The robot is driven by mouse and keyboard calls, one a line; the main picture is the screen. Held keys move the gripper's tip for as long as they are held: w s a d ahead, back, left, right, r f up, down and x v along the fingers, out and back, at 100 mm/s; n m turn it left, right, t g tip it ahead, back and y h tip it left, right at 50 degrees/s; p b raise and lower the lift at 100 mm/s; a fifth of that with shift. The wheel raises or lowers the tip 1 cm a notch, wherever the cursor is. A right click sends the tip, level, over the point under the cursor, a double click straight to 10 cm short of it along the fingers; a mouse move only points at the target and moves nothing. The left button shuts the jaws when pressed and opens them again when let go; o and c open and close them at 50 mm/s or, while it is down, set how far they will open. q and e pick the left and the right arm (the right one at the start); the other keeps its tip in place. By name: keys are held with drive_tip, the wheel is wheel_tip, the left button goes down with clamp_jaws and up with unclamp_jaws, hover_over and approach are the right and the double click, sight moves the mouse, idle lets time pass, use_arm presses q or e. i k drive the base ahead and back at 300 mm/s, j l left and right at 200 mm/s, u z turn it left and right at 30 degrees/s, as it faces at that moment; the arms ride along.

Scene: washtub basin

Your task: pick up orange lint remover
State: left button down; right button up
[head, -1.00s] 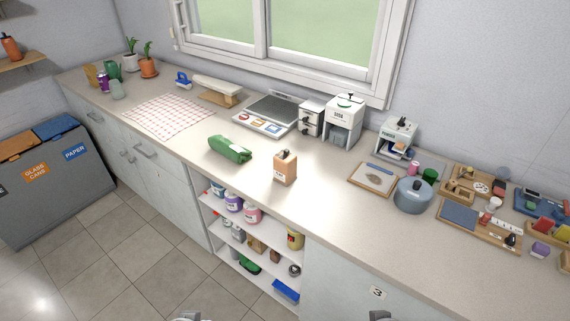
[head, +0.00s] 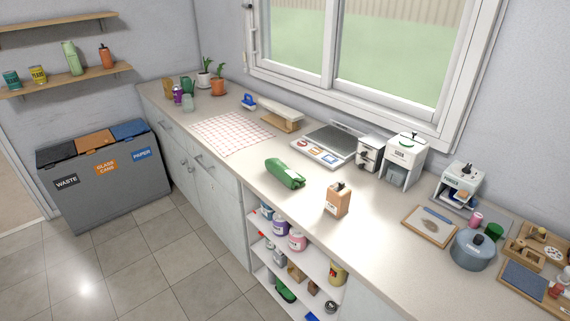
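I cannot make out a clear orange lint remover. A peach-orange block-shaped item with a dark top (head: 337,200) stands upright near the counter's front edge; I cannot tell what it is. An orange bottle (head: 106,58) stands on the lower wall shelf at the left. Small items on the open shelves under the counter are partly hidden and too small to name surely. Neither of my grippers shows in the head view.
The long counter (head: 400,270) carries a green bundle (head: 285,173), a checked cloth (head: 230,133), a flat scale-like device (head: 325,146), white machines and a grey pot (head: 473,250). Grey waste bins (head: 105,180) stand at the left. The tiled floor (head: 150,270) is clear.

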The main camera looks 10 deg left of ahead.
sight(337, 198)
drive_tip(key=i+j, duration=0.2)
drive_tip(key=j, duration=0.25)
drive_tip(key=i+j+z, duration=0.15)
drive_tip(key=j, duration=0.15)
drive_tip(key=i+j+z, duration=0.2)
drive_tip(key=j+z, duration=0.15)
drive_tip(key=j, duration=0.25)
